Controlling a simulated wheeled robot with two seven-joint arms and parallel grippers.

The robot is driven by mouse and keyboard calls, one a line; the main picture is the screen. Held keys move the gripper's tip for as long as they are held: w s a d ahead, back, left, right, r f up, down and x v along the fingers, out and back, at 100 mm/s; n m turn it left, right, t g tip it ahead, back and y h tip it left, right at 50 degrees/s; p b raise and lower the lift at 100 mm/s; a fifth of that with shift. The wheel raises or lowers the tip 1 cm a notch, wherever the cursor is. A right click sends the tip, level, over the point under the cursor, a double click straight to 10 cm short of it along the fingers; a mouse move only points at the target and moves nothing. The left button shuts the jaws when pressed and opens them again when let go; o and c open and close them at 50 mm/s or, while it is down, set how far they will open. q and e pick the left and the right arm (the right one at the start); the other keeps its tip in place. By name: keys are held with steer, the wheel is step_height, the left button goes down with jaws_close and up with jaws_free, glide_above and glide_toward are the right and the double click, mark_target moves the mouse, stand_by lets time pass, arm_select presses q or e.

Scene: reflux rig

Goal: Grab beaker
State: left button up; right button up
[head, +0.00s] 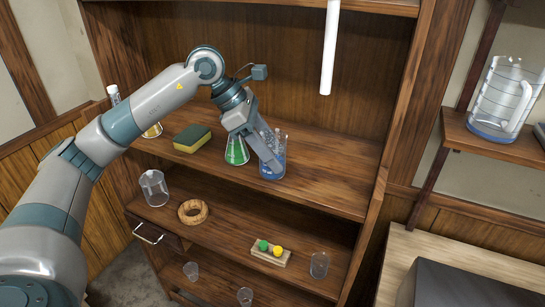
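A clear beaker with blue liquid (272,168) stands on the upper shelf of the wooden cabinet. My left gripper (274,160) reaches down to it from above left, its fingers at the beaker and overlapping it in view. I cannot tell whether the fingers are closed on the wall of the beaker or apart. A conical flask with green liquid (236,151) stands just left of the beaker, close to my gripper. My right gripper is not in view.
A green and yellow sponge (192,138) lies left on the same shelf. The lower shelf holds a glass jar (154,188), a cork ring (193,211) and a block with green and yellow balls (270,253). A pitcher (506,98) stands on the right shelf. A white tube (330,48) hangs above.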

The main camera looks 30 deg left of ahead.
mark_target(273, 137)
arm_select(q)
steer(key=shift+r, duration=0.35)
stand_by(0.4)
steer(key=shift+r+b, duration=1.15)
steer(key=shift+r, duration=0.4)
steer(key=s+d+r+b, duration=0.4)
steer(key=s+d+r, duration=0.3)
steer(key=s, duration=0.2)
steer(key=shift+s+d+r, duration=0.1)
